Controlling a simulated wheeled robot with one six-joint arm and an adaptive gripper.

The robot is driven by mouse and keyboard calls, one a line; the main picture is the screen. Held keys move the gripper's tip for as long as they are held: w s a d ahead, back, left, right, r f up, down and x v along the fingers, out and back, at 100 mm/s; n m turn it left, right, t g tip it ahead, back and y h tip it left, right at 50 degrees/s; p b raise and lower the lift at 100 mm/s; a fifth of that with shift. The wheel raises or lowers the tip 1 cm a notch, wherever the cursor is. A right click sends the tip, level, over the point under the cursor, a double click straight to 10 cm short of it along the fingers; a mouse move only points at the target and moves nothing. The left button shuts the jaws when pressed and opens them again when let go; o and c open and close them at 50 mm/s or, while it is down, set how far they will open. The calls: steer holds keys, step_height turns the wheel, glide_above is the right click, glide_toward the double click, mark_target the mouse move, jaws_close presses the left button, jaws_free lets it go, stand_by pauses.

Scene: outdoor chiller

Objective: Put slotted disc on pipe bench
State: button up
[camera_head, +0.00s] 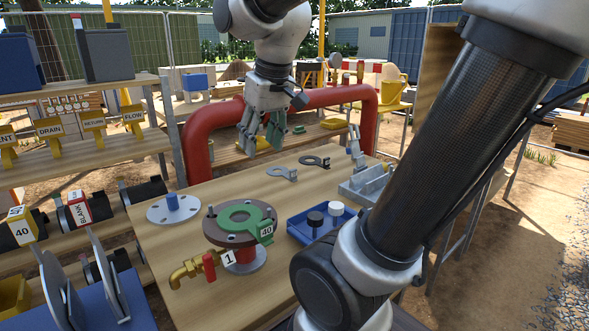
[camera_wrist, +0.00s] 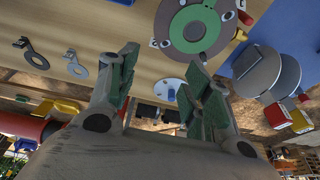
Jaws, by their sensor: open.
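My gripper (camera_head: 262,132) is open and empty above the back of the wooden pipe bench (camera_head: 190,265); its spread fingers also show in the wrist view (camera_wrist: 163,68). Two flat grey pieces, each a ring with a tab, lie apart on the bench: one nearer (camera_head: 281,173), one farther right (camera_head: 314,161). Two large grey discs stand upright in a blue rack at the lower left, a left one (camera_head: 58,285) and a right one (camera_head: 108,275). I cannot tell which grey piece is the slotted disc. A green ring tagged 40 (camera_head: 232,217) lies on the brown flange (camera_head: 214,237).
A red pipe (camera_head: 197,140) arches behind the bench. A brass valve (camera_head: 187,273), a grey disc with a blue knob (camera_head: 160,214), a blue tray (camera_head: 304,235) and a grey block (camera_head: 362,188) occupy the bench. Labelled shelves (camera_head: 95,155) stand left. My arm hides the right side.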

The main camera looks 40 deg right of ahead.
steer(key=s+d+f+t, duration=0.1)
steer(key=s+f, duration=0.3)
steer(key=s, duration=0.5)
steer(key=shift+d+f, duration=0.2)
steer(key=shift+d, duration=0.05)
